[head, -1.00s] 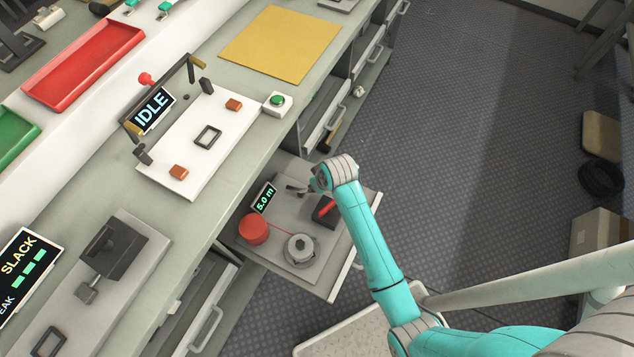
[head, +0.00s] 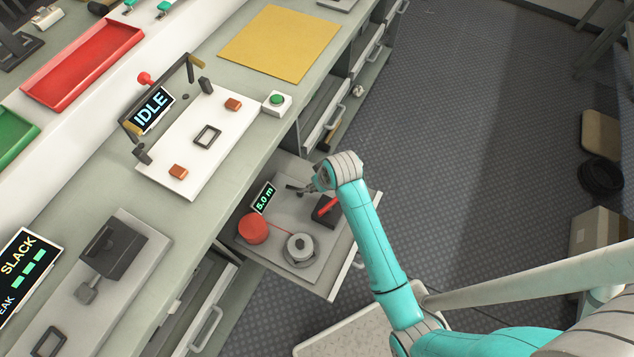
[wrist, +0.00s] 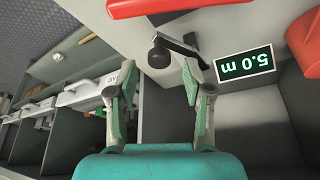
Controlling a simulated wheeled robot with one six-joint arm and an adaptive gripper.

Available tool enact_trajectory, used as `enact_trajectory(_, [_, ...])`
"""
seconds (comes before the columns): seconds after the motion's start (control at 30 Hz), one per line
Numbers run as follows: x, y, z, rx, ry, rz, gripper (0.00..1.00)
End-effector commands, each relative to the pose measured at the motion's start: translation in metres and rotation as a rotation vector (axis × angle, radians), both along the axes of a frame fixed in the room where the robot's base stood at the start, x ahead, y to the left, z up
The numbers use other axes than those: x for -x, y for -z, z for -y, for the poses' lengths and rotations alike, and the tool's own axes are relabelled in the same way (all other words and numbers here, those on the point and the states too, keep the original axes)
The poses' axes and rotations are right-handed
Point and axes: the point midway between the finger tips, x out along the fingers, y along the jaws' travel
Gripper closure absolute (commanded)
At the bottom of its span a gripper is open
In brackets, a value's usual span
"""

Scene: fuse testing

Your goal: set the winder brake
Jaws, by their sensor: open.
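The winder sits on a grey pull-out board (head: 318,268) below the bench. It has a red spool (head: 253,229), a grey reel (head: 300,248) and a display (head: 264,197) reading 5.0 m. A red lever (head: 327,207) rises from a dark block (head: 322,218), tilted; it looks like the brake. In the wrist view the red lever (wrist: 175,7) crosses the top edge, beyond my fingertips. My gripper (wrist: 156,78) is open and empty. A dark arm with a round black knob (wrist: 159,55) lies just beyond and between its fingers. The display (wrist: 245,64) appears upside down to the right.
The bench above holds a white fixture plate (head: 180,150) with an IDLE screen (head: 153,108), a green button box (head: 277,102) and a yellow mat (head: 280,43). Drawers with handles (head: 207,328) line the bench front. The floor to the right is clear near the board.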

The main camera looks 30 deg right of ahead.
Motion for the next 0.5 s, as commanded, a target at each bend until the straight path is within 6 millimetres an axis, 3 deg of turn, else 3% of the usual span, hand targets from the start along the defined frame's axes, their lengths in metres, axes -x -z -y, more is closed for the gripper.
enact_trajectory(0.3, [0.023,-0.058,0.004,0.0,0.001,0.003,0.49])
enact_trajectory(0.5, [0.031,-0.078,0.005,-0.001,0.001,0.002,0.49])
